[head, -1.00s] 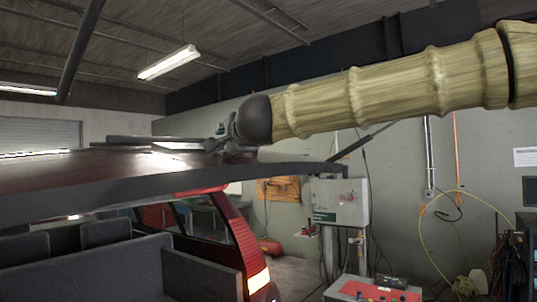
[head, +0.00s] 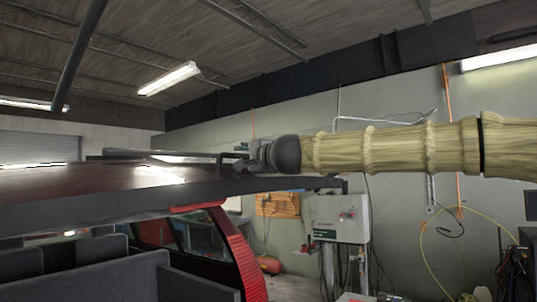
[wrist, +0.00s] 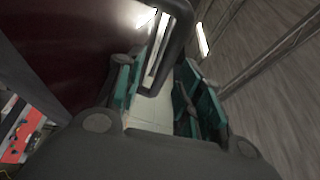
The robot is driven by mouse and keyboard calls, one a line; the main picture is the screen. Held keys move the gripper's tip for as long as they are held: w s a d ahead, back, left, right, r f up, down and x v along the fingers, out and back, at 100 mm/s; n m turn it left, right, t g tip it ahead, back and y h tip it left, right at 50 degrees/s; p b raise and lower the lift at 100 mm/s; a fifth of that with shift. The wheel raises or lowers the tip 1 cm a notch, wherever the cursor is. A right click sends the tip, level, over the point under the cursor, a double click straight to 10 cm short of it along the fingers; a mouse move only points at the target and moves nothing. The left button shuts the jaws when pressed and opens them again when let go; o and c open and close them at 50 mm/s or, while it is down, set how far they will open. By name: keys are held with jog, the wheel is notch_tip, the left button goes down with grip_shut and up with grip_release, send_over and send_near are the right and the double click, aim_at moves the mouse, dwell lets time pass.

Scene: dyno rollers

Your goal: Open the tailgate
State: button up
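The tailgate is a dark red panel with a dark edge (head: 130,200), raised to nearly level above the vehicle's open rear in the head view. In the wrist view its red face (wrist: 65,45) fills the upper left. A dark loop-shaped handle (wrist: 181,35) stands out from it. My gripper (head: 252,160) is at the panel's upper side, close to the handle, seen small and edge-on. In the wrist view my gripper (wrist: 160,98) has its teal-padded fingers apart, with the handle's near end between or just beyond them. I cannot tell whether they touch it.
The vehicle's red rear pillar (head: 235,250) and dark seats (head: 105,275) show below the tailgate. A grey control box (head: 338,218) stands behind at right. Hoses (head: 465,215) hang by the wall. A ceiling lamp (head: 170,78) is overhead.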

aim_at(241, 157)
jog(key=shift+w+d+r, duration=0.2)
jog(key=shift+w, duration=0.3)
jog(key=p+x, duration=0.1)
jog(key=x, duration=0.2)
jog(key=shift+w+a+f+p, duration=0.2)
jog(key=shift+w+a+p, duration=0.05)
jog(key=shift+a+p, duration=0.05)
jog(key=shift+w+a, duration=0.1)
jog(key=shift+a, duration=0.35)
jog(key=shift+w+d, duration=0.15)
jog(key=shift+d, duration=0.45)
jog(key=shift+a, duration=0.2)
grip_shut()
